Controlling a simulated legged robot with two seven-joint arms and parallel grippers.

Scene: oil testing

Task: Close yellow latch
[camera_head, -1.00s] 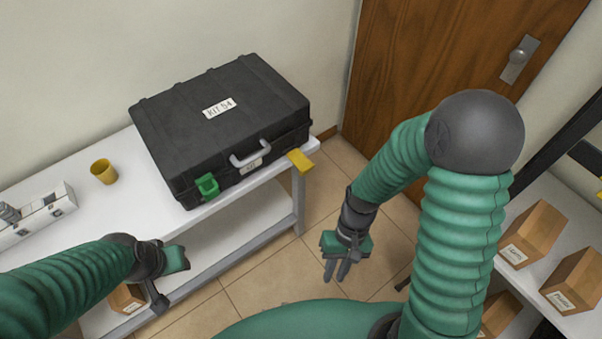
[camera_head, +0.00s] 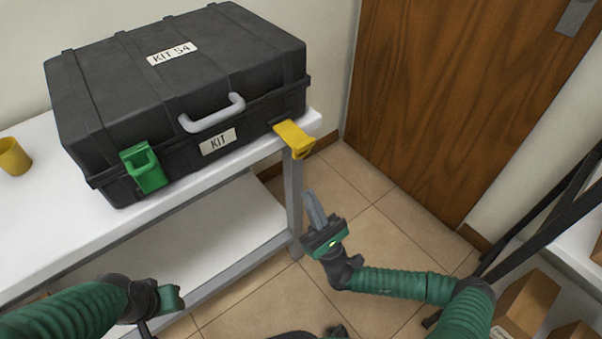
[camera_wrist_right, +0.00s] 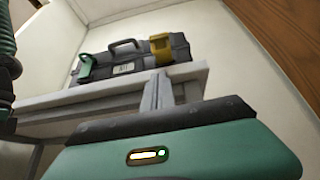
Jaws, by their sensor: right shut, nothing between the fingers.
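The black case (camera_head: 190,80) lies closed on the white table, with a grey handle and a "KIT" label on its front. The yellow latch (camera_head: 294,139) sticks out from the front right of the case, past the table edge. The green latch (camera_head: 143,168) sits against the front left. My right gripper (camera_head: 313,205) is shut and empty, below the yellow latch and apart from it, in front of the table. The right wrist view shows the yellow latch (camera_wrist_right: 161,46) on the case above. My left gripper (camera_head: 170,298) is at the lower left; its fingers are not clear.
A yellow cup (camera_head: 14,157) stands on the white table (camera_head: 50,232) at the left. A table leg (camera_head: 293,205) is beside my right gripper. A wooden door (camera_head: 440,90) is at the back right. Brown boxes (camera_head: 527,303) sit on a shelf at the lower right.

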